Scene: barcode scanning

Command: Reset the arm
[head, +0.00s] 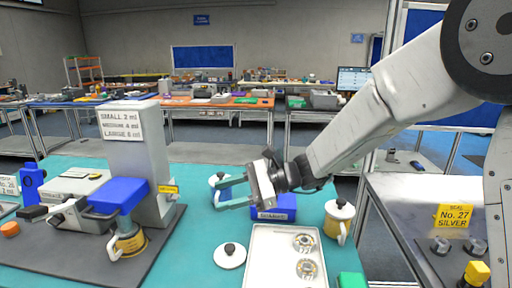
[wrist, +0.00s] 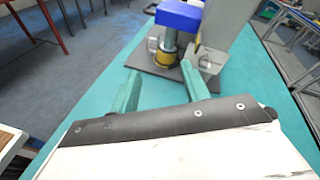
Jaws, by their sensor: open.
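My arm reaches in from the right in the head view. My gripper (head: 220,192) hangs above the teal table (head: 190,160), with its green fingers pointing left. The fingers are spread apart and nothing is between them.
A blue box (head: 273,208), a lidded mug (head: 338,220), a round lid (head: 229,256) and a white tray (head: 262,262) lie near my gripper.

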